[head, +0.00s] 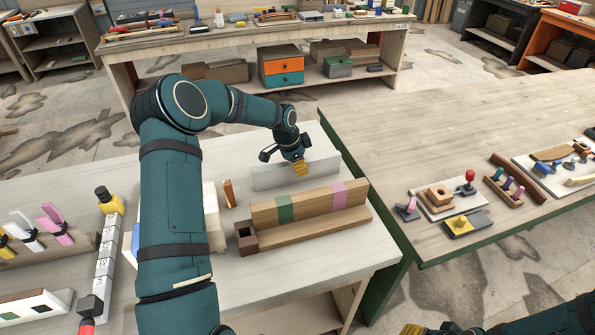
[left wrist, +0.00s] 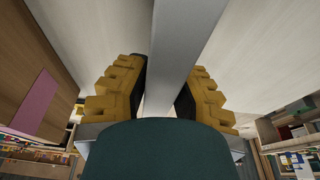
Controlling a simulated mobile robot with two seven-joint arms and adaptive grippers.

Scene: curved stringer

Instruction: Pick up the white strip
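The white strip (head: 262,179) is a long, pale grey-white bar standing on edge on the near table, behind a wooden block. My left gripper (head: 300,168) is over it from above, toward its right part. In the left wrist view the strip (left wrist: 185,35) runs between the yellow-backed fingers of the left gripper (left wrist: 160,92). The strip appears to be still at table level. My right gripper (head: 448,329) shows only partly at the bottom edge of the head view, and its opening is cut off.
The wooden block (head: 312,204) with green and pink bands lies just in front of the strip. A small orange-brown piece (head: 228,193) stands to its left. Another table (head: 430,150) with small fixtures is on the right. A workbench (head: 250,36) stands behind.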

